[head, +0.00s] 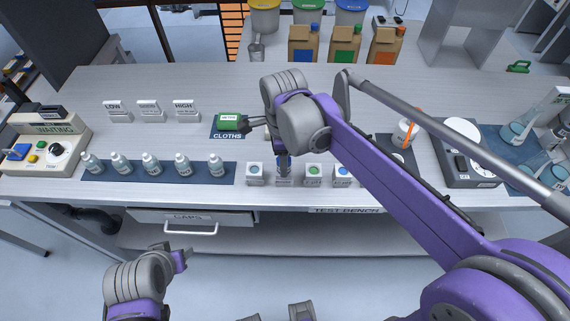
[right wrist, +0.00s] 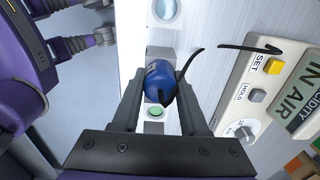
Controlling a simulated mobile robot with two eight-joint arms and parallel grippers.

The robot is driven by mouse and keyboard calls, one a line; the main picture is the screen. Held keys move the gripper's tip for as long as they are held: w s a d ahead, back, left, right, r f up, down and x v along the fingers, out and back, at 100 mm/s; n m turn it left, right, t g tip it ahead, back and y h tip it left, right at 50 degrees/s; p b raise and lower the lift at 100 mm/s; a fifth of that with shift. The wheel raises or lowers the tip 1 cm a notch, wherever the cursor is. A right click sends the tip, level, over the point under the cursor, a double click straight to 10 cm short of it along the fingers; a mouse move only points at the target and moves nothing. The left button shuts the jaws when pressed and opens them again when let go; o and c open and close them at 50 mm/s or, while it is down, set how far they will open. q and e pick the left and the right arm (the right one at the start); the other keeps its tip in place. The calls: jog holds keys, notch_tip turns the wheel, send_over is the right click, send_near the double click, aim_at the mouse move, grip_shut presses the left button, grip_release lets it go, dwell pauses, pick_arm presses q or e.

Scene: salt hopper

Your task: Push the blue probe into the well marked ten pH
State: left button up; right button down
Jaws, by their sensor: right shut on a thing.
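The blue probe (right wrist: 160,80) is between the fingers of my right gripper (right wrist: 158,103) in the right wrist view, with a dark cable curving off it. The gripper is shut on it. In the head view my right gripper (head: 283,162) points down over the second block from the left in a row of well blocks. That block (right wrist: 160,52) shows partly beside the probe; its marking is hidden. I cannot tell how deep the probe's tip sits. A green-topped block (head: 314,171) stands to the right, another block (head: 255,174) to the left. My left gripper (head: 180,259) is low at the left, off the bench.
An acidity meter (right wrist: 248,98) reading IN AIR lies just behind the blocks. Several bottles (head: 152,163) stand on a blue mat to the left. A drawer (head: 190,218) is below the bench's front edge.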

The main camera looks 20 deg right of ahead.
pick_arm(q)
jog(key=shift+r, duration=0.1)
notch_tip(320, 180, up, 6)
jog(key=w+p, duration=0.2)
jog(key=p, duration=0.2)
jog(key=shift+w+t, duration=0.25)
jog(key=shift+t, duration=0.05)
pick_arm(e)
jog(key=shift+r, duration=4)
pick_arm(q)
jog(key=shift+s, duration=0.1)
pick_arm(e)
jog(key=shift+s, duration=0.1)
